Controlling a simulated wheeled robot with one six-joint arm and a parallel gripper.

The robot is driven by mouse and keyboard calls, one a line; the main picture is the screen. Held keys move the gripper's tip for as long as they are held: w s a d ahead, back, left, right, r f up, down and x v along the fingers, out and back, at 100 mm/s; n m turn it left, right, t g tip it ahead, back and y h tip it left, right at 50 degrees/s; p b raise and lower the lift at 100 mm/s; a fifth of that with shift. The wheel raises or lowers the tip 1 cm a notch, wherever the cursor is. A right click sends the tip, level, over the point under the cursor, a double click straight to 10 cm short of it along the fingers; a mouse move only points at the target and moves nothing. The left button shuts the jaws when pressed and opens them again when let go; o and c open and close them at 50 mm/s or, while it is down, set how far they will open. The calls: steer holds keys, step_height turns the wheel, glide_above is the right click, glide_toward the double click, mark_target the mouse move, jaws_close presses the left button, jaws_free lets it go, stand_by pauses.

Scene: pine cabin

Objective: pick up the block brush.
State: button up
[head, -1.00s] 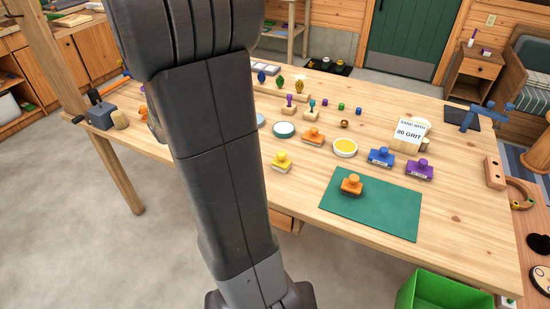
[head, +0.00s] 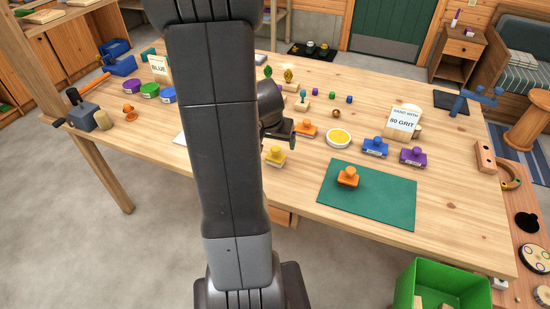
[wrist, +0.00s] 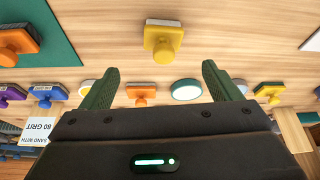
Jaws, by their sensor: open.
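Several knob-handled blocks stand on the table, and I cannot tell for sure which is the block brush. A yellow one with a pale lower layer (head: 275,156) stands near the front edge; it also shows at the top middle of the wrist view (wrist: 162,40). An orange one (head: 306,128) is behind it, blue (head: 375,147) and purple (head: 413,157) ones are to the right, and another orange one (head: 347,177) is on the green mat. My gripper (head: 287,130) is above the table near the yellow block. Its fingers (wrist: 161,74) are apart and empty.
The green mat (head: 385,209) lies at the front right. A yellow disc (head: 338,138) lies near the middle. A vise (head: 80,108) is at the left edge. A green bin (head: 405,285) stands below the right front.

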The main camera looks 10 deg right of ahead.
mark_target(276, 150)
steer(key=b+x, duration=0.2)
steer(key=x, duration=0.8)
steer(key=shift+w+a, duration=0.1)
steer(key=shift+w, duration=0.05)
steer(key=shift+c, duration=0.4)
steer(key=c, duration=1)
